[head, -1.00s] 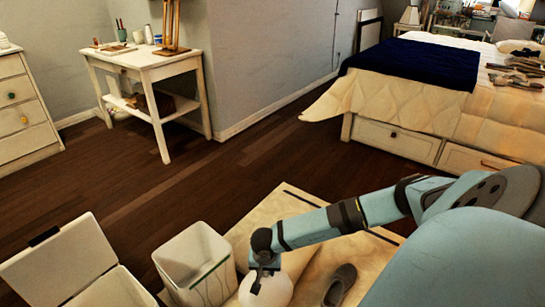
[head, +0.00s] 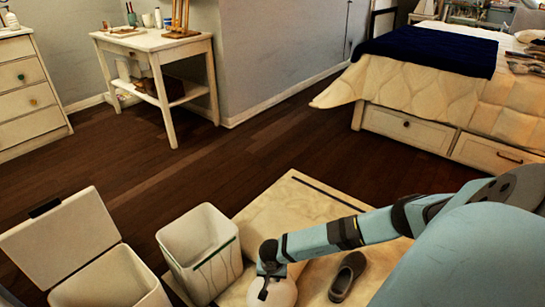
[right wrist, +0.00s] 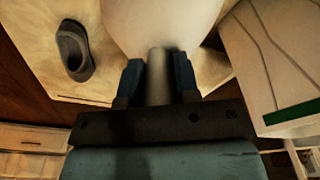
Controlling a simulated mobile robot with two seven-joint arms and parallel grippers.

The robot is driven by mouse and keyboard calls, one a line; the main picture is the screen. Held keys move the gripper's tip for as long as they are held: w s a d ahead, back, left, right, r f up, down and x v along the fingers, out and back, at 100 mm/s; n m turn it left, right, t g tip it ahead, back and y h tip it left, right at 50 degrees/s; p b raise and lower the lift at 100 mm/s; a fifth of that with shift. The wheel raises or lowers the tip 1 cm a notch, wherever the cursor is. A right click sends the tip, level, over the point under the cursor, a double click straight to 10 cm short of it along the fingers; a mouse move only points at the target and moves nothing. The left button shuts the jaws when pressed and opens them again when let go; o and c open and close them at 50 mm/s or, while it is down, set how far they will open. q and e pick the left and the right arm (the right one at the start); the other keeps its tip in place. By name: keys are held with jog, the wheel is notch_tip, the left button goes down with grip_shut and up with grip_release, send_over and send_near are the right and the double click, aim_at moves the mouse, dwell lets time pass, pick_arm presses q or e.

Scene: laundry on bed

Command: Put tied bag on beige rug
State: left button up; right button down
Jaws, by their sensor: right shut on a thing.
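The tied bag (head: 276,293) is a pale, rounded white bag at the bottom of the head view. My right gripper (head: 268,270) is above it and shut on its gathered neck. In the right wrist view the bag (right wrist: 160,25) bulges beyond the fingers, with its grey neck (right wrist: 158,75) between them. The beige rug (head: 290,205) lies on the floor around and behind the bag. The bag shows in front of the rug; I cannot tell whether it touches it. My left gripper is not in view.
An open white bin (head: 200,255) stands just left of the bag. A lidded white box (head: 108,285) is further left. A dark shoe (head: 347,277) lies on the rug to the right. The far part of the rug is clear. The bed (head: 410,85) is behind.

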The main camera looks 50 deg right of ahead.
jog(key=c, duration=0.8)
grip_release()
jog(key=shift+c, duration=0.2)
